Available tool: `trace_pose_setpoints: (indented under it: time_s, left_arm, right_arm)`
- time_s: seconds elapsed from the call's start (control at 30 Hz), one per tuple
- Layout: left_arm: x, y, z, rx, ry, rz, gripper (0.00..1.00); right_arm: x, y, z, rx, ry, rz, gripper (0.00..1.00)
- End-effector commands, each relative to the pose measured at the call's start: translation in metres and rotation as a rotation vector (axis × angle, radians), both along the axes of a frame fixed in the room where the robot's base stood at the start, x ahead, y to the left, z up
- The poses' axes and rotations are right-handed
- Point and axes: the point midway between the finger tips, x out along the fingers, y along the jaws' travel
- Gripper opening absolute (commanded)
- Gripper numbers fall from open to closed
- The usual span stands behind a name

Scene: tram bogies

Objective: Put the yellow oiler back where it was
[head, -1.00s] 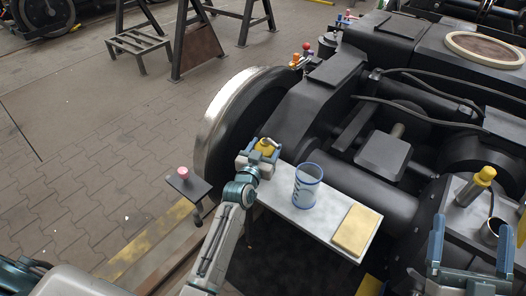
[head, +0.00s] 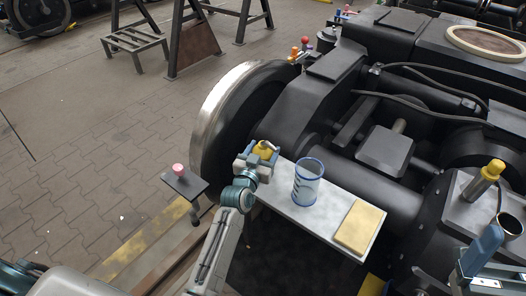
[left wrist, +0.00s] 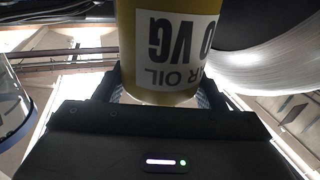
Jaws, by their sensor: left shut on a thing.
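The yellow oiler (head: 264,149) is in my left gripper (head: 258,158), at the left end of a pale shelf (head: 285,200) beside the big wheel. In the left wrist view the oiler (left wrist: 168,50) stands between the jaws, its white label lettered upside down. The jaws are shut on it. From these views I cannot tell whether its base touches the shelf. My right gripper (head: 482,252) is at the bottom right corner of the head view, partly out of frame, with one finger showing.
A clear blue-rimmed cup (head: 308,183) and a yellow pad (head: 358,226) are on the shelf. A small stand with a pink knob (head: 178,169) is left of the wheel (head: 215,125). A yellow-capped cylinder (head: 484,181) and a dark cup (head: 511,226) are at right.

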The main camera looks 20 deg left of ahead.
Motion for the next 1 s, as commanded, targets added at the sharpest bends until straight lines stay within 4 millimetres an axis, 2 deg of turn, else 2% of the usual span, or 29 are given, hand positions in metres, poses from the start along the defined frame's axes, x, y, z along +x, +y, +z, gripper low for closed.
trace_pose_setpoints:
  time_s: [0.17,0.2,0.3,0.67,0.87,1.0]
  left_arm:
    - [0.000,0.000,-0.003,0.000,-0.002,0.000,0.27]
    - [0.000,0.000,-0.003,0.000,0.000,0.000,0.68]
    - [0.000,0.000,-0.003,0.000,0.000,0.000,0.85]
    - [0.000,0.000,0.002,0.000,0.000,0.000,0.85]
    - [-0.031,0.002,-0.001,-0.001,0.002,0.000,0.85]
    - [-0.061,0.004,-0.002,-0.001,0.003,0.000,0.85]
  right_arm:
    - [0.000,0.000,-0.002,0.002,-0.003,0.000,0.90]
    - [0.000,0.000,-0.001,0.002,-0.004,-0.001,0.90]
    - [0.000,0.000,-0.001,0.002,-0.003,0.000,0.90]
    - [0.000,0.000,0.004,0.002,-0.003,0.000,0.90]
    - [0.001,0.000,0.002,0.001,0.003,0.000,0.90]
    - [0.000,0.000,0.001,0.001,0.005,-0.001,0.90]
